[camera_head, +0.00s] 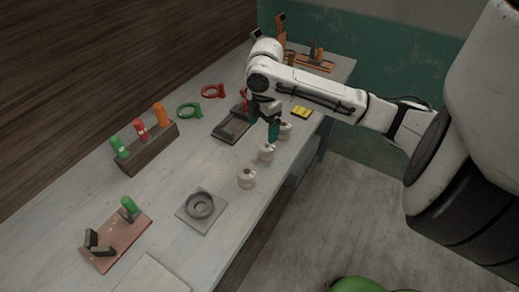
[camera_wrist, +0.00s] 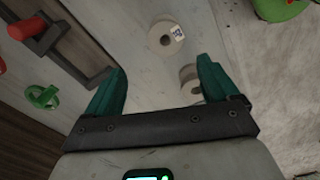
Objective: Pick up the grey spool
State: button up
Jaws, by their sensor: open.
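Three pale, squat spools stand in a row along the table's right edge in the head view: the near spool (camera_head: 247,178), the middle spool (camera_head: 266,153) and the far spool (camera_head: 285,131). Their colours look much alike, and I cannot tell which counts as grey. My gripper (camera_head: 274,132) points down by the middle and far spools. A spool with a small label (camera_wrist: 165,39) lies beyond the fingertips. Another spool (camera_wrist: 188,76) is partly hidden by the right finger.
A dark tool base (camera_head: 231,130) lies left of my gripper. A grey plate (camera_head: 190,222) bears a dark ring. A wooden block (camera_head: 150,150) holds green, red and orange pieces. Red (camera_head: 212,91) and green (camera_head: 188,110) rings lie farther back. The table edge is close to the spools.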

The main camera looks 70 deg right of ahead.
aim_at(266, 150)
jog(key=f, duration=0.3)
jog(key=s+f, duration=0.1)
jog(key=f, duration=0.1)
jog(key=shift+d, duration=0.25)
jog(key=shift+s+f+p, duration=0.15)
jog(key=shift+f+p, duration=0.7)
jog(key=shift+f, duration=2.25)
jog(key=c, duration=1.3)
jog(key=shift+r, duration=0.1)
jog(key=shift+r, duration=0.45)
jog(key=s+a+r+b, duration=0.4)
jog(key=s+a+r, duration=0.3)
jog(key=s+r, duration=0.5)
